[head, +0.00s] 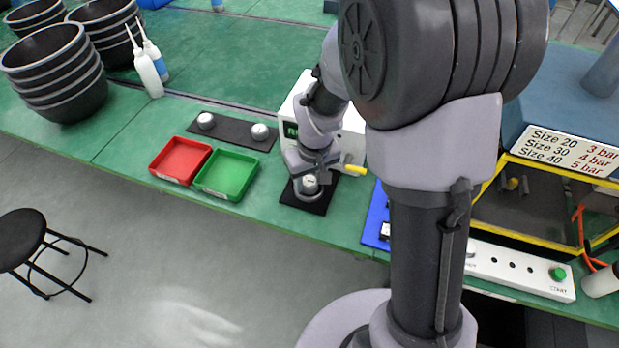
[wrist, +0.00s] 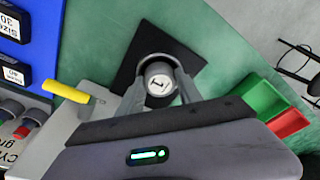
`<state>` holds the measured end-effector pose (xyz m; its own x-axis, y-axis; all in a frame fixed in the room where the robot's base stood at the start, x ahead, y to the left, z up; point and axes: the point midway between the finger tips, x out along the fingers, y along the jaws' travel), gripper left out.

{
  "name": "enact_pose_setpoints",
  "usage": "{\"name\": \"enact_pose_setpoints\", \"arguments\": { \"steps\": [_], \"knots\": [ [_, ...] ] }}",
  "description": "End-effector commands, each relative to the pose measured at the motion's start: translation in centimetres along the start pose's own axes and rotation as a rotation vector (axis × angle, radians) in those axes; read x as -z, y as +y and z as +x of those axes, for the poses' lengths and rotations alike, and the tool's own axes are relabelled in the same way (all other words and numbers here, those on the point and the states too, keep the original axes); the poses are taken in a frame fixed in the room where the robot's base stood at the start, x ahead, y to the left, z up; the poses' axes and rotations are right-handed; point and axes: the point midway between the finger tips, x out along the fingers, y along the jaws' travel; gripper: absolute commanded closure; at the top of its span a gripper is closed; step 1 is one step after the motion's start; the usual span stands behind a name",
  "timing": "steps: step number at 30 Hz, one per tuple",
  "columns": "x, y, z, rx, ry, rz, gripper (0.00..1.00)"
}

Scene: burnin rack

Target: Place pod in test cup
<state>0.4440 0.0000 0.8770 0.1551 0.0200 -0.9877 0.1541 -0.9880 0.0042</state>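A pale round pod (wrist: 160,80) with a dark mark on its top sits between the two fingers of my gripper (wrist: 160,88) in the wrist view. The fingers appear to touch it on both sides. The grey rim of the test cup (wrist: 156,58) shows around and just beyond the pod, on a black square mat (wrist: 140,55). The pod is over or inside the cup; its depth cannot be told. In the head view my gripper (head: 311,178) points down over the black mat (head: 312,206), with the pod's pale top (head: 310,184) visible.
Two round pale pieces rest on a dark strip (head: 232,130). A red tray (head: 180,159) and a green tray (head: 227,174) stand left of the mat. A white box with a yellow lever (head: 355,169) stands beside my gripper. A blue board (head: 376,222) lies to the right.

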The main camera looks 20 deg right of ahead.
Motion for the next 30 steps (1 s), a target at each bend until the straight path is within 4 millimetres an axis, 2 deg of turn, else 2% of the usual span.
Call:
{"name": "enact_pose_setpoints", "arguments": {
  "steps": [9, 12, 17, 19, 22, 24, 27, 30],
  "knots": [
    [0.1, 0.0, -8.9, 0.001, -0.005, 0.001, 0.37],
    [0.1, 0.0, -11.1, 0.001, -0.004, 0.0, 0.37],
    [0.0, -0.1, -13.1, 0.001, -0.001, 0.005, 0.37],
    [-0.6, -0.4, -15.0, 0.005, 0.027, 0.04, 0.37],
    [-3.0, -1.8, -20.2, 0.027, 0.115, 0.161, 0.37],
    [-5.8, -3.1, -23.6, 0.059, 0.181, 0.267, 0.37],
    [-9.7, -4.8, -26.8, 0.116, 0.268, 0.401, 0.37],
    [-12.5, -6.1, -28.1, 0.167, 0.322, 0.492, 0.37]
  ]
}}
